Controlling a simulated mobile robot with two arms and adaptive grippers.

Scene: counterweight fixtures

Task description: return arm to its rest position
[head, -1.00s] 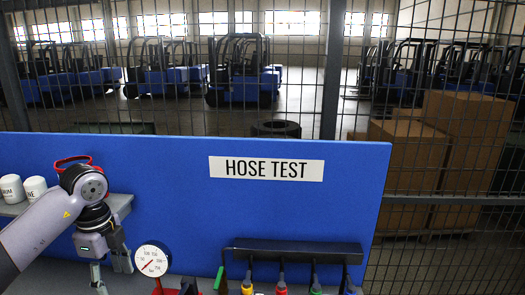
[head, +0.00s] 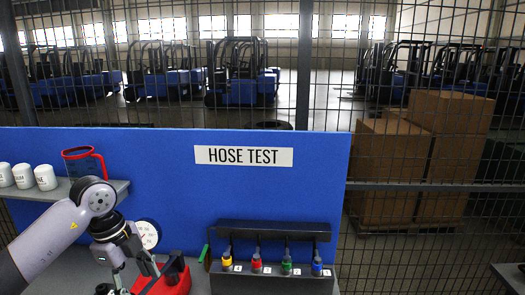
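My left arm comes in from the left, and its gripper (head: 138,281) hangs low in front of the bench. Its two fingers are apart, and I see nothing held between them; the lower fingertip is near the bottom edge of the view. A round white pressure gauge (head: 148,234) is just behind the gripper and partly covered by it. A red device with black parts (head: 178,280) is close to the right of the fingers; I cannot tell whether they touch. My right gripper is not in view.
A blue board (head: 260,190) labelled HOSE TEST stands behind. A black rack (head: 272,232) holds yellow, red, green and blue connectors. A grey shelf (head: 122,187) at left carries white canisters (head: 45,177) and a red-rimmed jug (head: 84,163). Wire fence, cartons and forklifts are beyond.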

